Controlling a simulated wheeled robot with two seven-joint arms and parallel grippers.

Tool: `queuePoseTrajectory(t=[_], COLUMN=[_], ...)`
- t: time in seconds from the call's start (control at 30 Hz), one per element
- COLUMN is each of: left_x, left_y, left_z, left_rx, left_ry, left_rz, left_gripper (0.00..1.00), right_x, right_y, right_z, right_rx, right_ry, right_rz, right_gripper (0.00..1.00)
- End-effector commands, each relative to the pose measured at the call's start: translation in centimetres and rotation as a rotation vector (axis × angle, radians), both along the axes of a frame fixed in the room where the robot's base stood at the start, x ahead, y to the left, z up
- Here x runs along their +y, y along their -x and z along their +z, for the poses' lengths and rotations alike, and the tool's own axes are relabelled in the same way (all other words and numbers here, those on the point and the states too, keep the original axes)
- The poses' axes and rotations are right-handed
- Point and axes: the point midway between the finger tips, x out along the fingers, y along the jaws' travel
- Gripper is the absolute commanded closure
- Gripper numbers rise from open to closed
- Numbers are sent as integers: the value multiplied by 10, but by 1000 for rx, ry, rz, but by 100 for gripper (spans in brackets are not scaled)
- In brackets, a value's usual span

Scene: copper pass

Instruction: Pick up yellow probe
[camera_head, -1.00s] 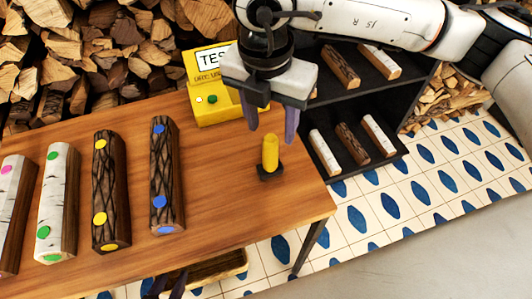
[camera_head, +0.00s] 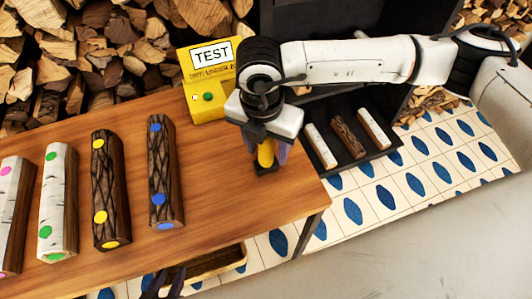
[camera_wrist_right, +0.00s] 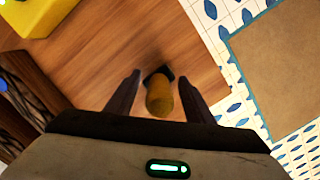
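The yellow probe (camera_head: 265,155) stands upright in a small black holder (camera_head: 266,169) near the right end of the wooden table. My right gripper (camera_head: 266,150) is directly above it, pointing down, and hides its upper part in the head view. In the right wrist view, the probe (camera_wrist_right: 160,97) lies between the two spread fingers (camera_wrist_right: 158,95), with a gap on each side. My left gripper (camera_head: 162,286) shows only as dark fingertips at the bottom edge of the head view, apart and with nothing visible between them.
A yellow TEST box (camera_head: 209,85) stands behind the probe. Several logs with coloured dots, such as one with blue dots (camera_head: 163,180), lie to the left. A black shelf (camera_head: 345,160) with small logs stands beyond the table's right edge. The table between logs and probe is clear.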

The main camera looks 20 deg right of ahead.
Motion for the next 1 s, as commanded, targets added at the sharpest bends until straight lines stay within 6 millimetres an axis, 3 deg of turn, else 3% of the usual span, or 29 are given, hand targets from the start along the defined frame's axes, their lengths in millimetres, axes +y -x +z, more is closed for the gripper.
queuePoseTrajectory(t=[0.03,0.27,0.57,1.0], left_x=[0,0,0,-1], left_y=[0,0,0,-2], left_z=[0,0,-1,-8], left_rx=[0,1,1,-3], left_ry=[0,0,0,1], left_rz=[0,0,-1,-1], left_gripper=[69,69,69,69], right_x=[0,0,1,1], right_y=[0,0,-1,-1], right_z=[0,0,6,85], right_rx=[0,0,-3,-5], right_ry=[0,0,-2,-2], right_rz=[0,0,0,2], right_gripper=[59,96,97,97])
